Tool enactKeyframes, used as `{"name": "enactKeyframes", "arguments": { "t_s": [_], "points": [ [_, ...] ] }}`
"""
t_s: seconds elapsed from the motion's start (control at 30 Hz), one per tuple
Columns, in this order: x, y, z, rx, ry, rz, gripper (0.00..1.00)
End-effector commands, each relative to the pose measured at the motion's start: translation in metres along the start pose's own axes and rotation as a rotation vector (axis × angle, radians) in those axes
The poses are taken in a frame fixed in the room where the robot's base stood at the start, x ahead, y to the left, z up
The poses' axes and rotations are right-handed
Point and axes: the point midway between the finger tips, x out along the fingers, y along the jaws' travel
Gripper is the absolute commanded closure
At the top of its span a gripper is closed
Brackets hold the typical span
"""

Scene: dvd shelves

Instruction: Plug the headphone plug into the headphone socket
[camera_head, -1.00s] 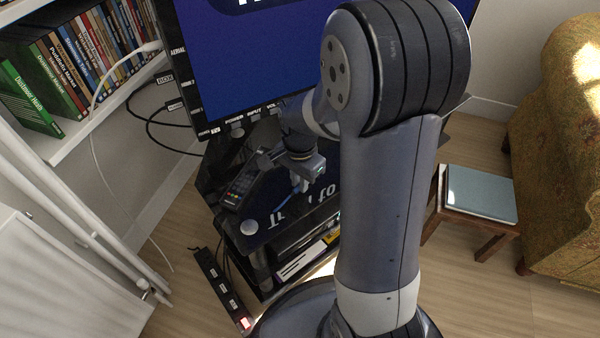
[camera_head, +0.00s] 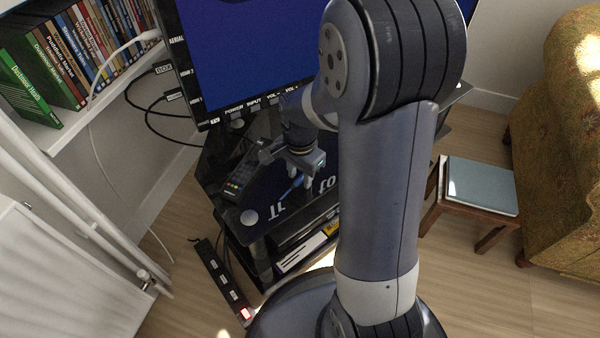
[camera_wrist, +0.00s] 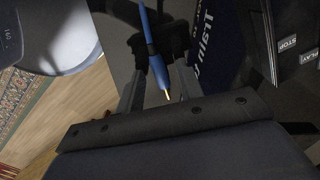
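The headphone plug is a blue plug (camera_wrist: 158,70) with a gold tip and a blue cable rising from it in the wrist view. The gold tip points down in that picture, toward the palm. My gripper (camera_wrist: 160,65) has its two fingers apart on either side of the plug, with gaps seeming to show beside it. In the head view my gripper (camera_head: 297,182) is low over the dark glossy stand (camera_head: 262,195), with a bit of blue (camera_head: 290,189) between and below the fingers. I cannot make out the headphone socket in either view.
A remote (camera_head: 242,180) lies left of my gripper. The television (camera_head: 250,55) stands just behind. A box with STOP and PLAY labels (camera_wrist: 288,42) is at the right of the wrist view. A power strip (camera_head: 222,280) and a stool (camera_head: 478,187) flank the stand.

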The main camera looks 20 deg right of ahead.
Motion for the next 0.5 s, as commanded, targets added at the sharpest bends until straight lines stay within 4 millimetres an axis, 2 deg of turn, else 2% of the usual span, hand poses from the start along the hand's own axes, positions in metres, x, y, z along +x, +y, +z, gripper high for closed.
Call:
{"name": "enactKeyframes", "arguments": {
  "t_s": [0.23,0.3,0.5],
  "points": [
    [0.002,0.0,0.0,0.0,0.001,-0.002,0.65],
    [-0.018,-0.001,-0.001,0.0,0.002,-0.003,0.65],
    [-0.058,0.0,-0.005,0.001,0.001,-0.002,0.65]
  ]
}}
